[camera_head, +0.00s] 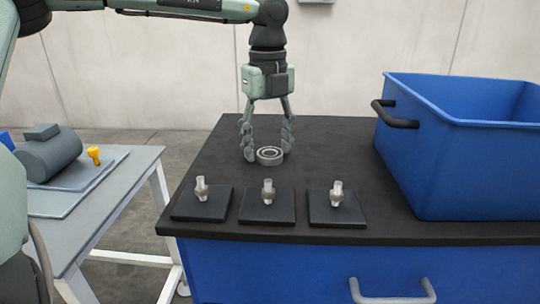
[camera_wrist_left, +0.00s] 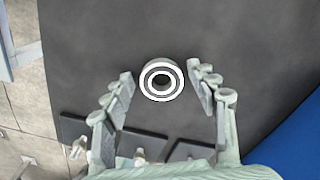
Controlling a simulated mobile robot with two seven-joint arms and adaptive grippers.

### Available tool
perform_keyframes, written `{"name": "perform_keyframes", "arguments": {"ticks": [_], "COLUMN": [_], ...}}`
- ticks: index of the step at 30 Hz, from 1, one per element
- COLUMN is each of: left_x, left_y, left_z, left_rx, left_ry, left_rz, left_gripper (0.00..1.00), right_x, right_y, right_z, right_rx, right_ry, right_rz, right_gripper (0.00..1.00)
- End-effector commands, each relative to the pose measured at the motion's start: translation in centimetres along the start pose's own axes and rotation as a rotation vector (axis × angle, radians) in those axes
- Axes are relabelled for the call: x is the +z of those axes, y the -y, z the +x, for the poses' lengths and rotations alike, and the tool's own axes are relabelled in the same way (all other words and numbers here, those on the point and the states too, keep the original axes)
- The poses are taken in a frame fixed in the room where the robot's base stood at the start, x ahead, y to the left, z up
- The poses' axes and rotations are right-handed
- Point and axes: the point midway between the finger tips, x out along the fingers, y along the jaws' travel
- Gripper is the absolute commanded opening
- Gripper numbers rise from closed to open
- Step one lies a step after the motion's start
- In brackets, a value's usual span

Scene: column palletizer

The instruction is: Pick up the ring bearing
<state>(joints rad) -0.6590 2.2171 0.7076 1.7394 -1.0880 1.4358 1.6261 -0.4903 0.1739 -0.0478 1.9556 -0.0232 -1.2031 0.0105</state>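The ring bearing (camera_head: 269,156) is a small silver ring lying flat on the black tabletop. My left gripper (camera_head: 267,153) points straight down over the table, its fingers apart on either side of the bearing, open and empty. In the left wrist view the bearing (camera_wrist_left: 162,79) lies between and slightly beyond the fingertips of the left gripper (camera_wrist_left: 160,80), with a gap to each finger. I cannot tell from these views how high the fingertips are above the tabletop. My right gripper is not in view.
Black plates (camera_head: 267,207) with small metal fittings stand along the table's front edge. A large blue bin (camera_head: 455,165) with a dark handle stands at the right. A grey side table (camera_head: 120,178) with a grey motor-like part (camera_head: 50,155) is at the left.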

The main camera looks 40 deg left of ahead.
Motion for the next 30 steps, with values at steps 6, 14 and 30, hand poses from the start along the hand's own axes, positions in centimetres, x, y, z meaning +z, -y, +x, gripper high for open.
{"name": "perform_keyframes", "arguments": {"ticks": [6, 14, 30], "left_x": [0.0, 0.0, 0.0], "left_y": [0.0, 0.0, 0.1], "left_z": [0.0, -0.1, -4.5], "left_rx": [0.0, 0.0, -0.005], "left_ry": [0.0, 0.0, 0.006], "left_rz": [0.0, 0.0, -0.001], "left_gripper": [0.27, 0.05, 0.05], "right_x": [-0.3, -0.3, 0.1], "right_y": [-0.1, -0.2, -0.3], "right_z": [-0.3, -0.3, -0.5], "right_rx": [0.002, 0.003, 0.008], "right_ry": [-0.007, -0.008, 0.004], "right_rz": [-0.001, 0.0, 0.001], "right_gripper": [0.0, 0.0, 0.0]}}
